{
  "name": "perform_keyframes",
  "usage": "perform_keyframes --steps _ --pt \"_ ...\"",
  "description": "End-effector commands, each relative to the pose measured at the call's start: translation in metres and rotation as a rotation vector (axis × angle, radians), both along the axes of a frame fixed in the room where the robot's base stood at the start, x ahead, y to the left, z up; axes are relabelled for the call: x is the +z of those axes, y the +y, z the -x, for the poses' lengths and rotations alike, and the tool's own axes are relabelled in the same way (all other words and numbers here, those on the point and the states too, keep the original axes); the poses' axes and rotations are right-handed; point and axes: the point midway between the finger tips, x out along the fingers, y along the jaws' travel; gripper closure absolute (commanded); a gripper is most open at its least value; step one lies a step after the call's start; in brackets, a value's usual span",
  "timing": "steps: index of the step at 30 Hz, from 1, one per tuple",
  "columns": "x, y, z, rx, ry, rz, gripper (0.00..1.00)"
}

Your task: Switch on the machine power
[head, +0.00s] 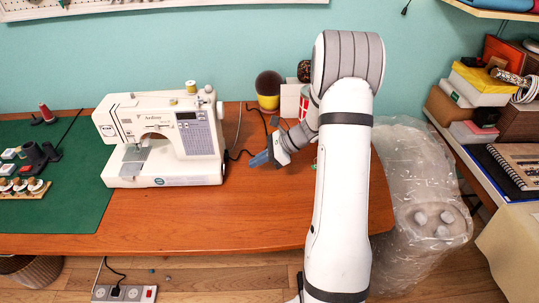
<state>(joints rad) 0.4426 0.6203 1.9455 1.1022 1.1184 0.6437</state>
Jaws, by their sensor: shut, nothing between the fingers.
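A white sewing machine (165,135) stands upright on the wooden table (255,232), left of centre. Buttons and a small display are on its front panel, too small to read. My gripper (257,159) is a short way right of the machine, above the table, with its fingers pointing left. It is shut and empty, and apart from the machine. The machine's right side, facing the gripper, is mostly hidden from this view. A power strip (122,293) lies on the floor at the bottom edge, with a black plug in it and a red switch at its right end.
A green mat (65,212) with spools and small tools covers the table's left part. A dark cable (241,154) runs behind my gripper. A pincushion-like round item (269,85) stands at the back. Shelves with boxes (480,83) are right. The table front is clear.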

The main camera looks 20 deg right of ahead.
Motion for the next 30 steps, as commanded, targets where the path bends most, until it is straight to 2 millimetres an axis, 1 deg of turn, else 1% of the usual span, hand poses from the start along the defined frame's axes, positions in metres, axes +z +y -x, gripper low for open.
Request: perform_keyframes --steps 1,5,9,12,18,26,30 --pt "-0.008 0.01 -0.002 0.003 0.004 -0.002 1.0" --pt "-0.023 0.03 -0.009 0.003 0.004 -0.001 1.0" --pt "-0.018 0.051 -0.016 0.004 0.0 0.0 1.0" --pt "-0.017 0.06 -0.019 0.001 0.0 0.0 1.0" --pt "-0.016 0.067 -0.022 0.0 0.0 0.0 1.0" --pt "-0.016 0.067 -0.022 0.0 0.0 0.0 1.0" --pt "-0.013 0.063 -0.022 -0.008 0.007 0.017 1.0"
